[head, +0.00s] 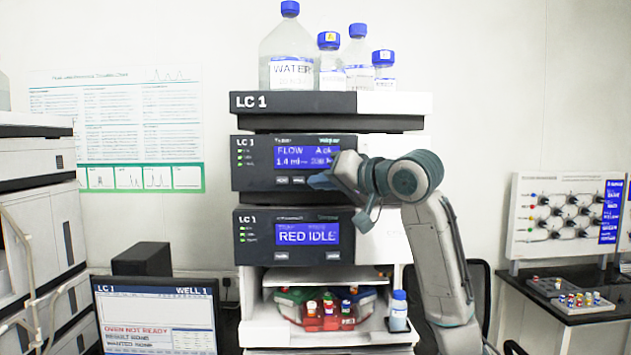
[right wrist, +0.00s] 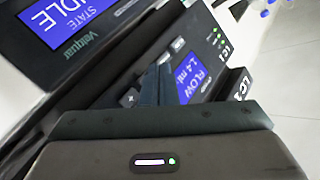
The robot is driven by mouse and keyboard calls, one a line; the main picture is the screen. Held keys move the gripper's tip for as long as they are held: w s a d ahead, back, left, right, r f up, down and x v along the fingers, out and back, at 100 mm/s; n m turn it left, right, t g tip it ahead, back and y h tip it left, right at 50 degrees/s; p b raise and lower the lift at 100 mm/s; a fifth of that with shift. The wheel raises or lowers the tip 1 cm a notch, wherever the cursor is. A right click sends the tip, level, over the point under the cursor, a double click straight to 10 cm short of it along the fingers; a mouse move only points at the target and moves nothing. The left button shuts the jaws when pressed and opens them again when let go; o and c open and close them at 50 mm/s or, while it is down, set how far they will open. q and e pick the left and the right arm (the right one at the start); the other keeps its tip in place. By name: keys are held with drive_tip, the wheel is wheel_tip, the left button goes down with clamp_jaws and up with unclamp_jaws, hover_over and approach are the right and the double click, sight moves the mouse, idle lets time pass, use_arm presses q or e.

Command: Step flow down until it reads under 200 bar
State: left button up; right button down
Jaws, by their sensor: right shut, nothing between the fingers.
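The LC 1 pump module (head: 262,179) is in the middle of the stack, with a blue display (head: 305,158) that reads FLOW and about 1.4 ml. A second number at the display's right is too small to read surely and is partly by my gripper. Small buttons (head: 291,180) sit below the display. My right gripper (head: 322,181) is shut and empty, its tips at the panel just under the display's right part. In the right wrist view, the same display (right wrist: 190,78) shows beside the dark fingers (right wrist: 157,86), and a button (right wrist: 130,98) lies next to them. I cannot tell whether they touch it.
Solvent bottles (head: 288,55) stand on top. An open bay below holds several coloured vials (head: 328,307). A monitor (head: 156,316) reading OVEN NOT READY stands at lower left.

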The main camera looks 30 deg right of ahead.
drive_tip(key=shift+w+d, duration=0.2)
drive_tip(key=shift+w, duration=0.1)
drive_tip(key=shift+w+d+p, duration=0.2)
drive_tip(key=shift+w+p, duration=0.15)
idle(0.7)
drive_tip(key=shift+s, duration=0.1)
drive_tip(key=shift+s+a, duration=0.45)
drive_tip(key=shift+s, duration=0.2)
drive_tip(key=s+a, duration=0.1)
drive_tip(key=s, duration=0.1)
drive_tip(key=s+a, duration=0.1)
drive_tip(key=s, duration=0.1)
drive_tip(key=shift+s+a, duration=0.1)
drive_tip(key=shift+a, duration=0.2)
idle(0.9)
